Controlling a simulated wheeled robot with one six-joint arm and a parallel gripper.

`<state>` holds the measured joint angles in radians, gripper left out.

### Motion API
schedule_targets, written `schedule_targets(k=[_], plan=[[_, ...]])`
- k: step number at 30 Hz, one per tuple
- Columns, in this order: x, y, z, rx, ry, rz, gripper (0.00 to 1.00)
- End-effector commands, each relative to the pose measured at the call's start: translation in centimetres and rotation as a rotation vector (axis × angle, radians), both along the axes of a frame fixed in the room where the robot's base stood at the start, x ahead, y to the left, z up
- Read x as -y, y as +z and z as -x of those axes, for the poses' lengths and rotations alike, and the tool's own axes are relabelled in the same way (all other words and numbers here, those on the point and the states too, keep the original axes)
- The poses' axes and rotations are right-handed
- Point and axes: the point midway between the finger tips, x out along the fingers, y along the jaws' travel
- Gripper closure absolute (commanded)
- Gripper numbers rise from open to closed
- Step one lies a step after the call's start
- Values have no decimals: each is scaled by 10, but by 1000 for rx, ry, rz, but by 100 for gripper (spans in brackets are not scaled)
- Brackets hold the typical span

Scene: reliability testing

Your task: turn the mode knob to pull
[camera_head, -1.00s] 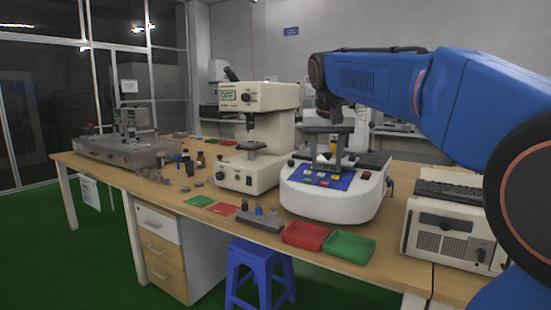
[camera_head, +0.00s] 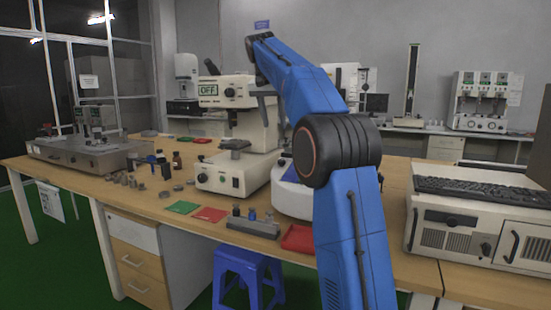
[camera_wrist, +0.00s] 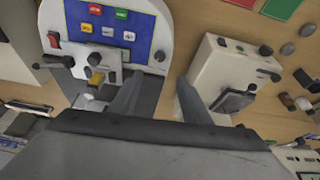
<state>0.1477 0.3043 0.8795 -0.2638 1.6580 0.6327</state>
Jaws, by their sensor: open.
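A cream tester (camera_head: 240,172) stands on the bench with a display reading "OFF" (camera_head: 208,90) on its upper head. A small dark round knob (camera_head: 229,92) sits just right of that display. It appears to be the mode knob, but no "pull" marking is legible. My gripper (camera_wrist: 158,98) is open and empty in the wrist view, its two grey fingers apart. Between and beyond them lie the white blue-panelled tester (camera_wrist: 155,25) on the left and the cream tester (camera_wrist: 208,75) on the right. In the head view my arm end overlaps the cream tester's head.
The blue-panelled tester (camera_head: 290,198) is largely hidden behind my arm in the head view. A red tray (camera_head: 298,238), a green mat (camera_head: 182,207) and a red mat (camera_head: 210,214) lie along the front edge. A keyboard (camera_head: 485,190) rests on a case at right.

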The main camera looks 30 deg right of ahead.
Motion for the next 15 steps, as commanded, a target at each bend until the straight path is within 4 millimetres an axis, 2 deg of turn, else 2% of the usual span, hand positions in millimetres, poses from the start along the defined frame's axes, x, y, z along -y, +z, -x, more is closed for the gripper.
schedule_targets(k=[5,15], plan=[[6,-19,-4,-3,-1,0,57],[24,-75,-18,-5,1,0,57]])
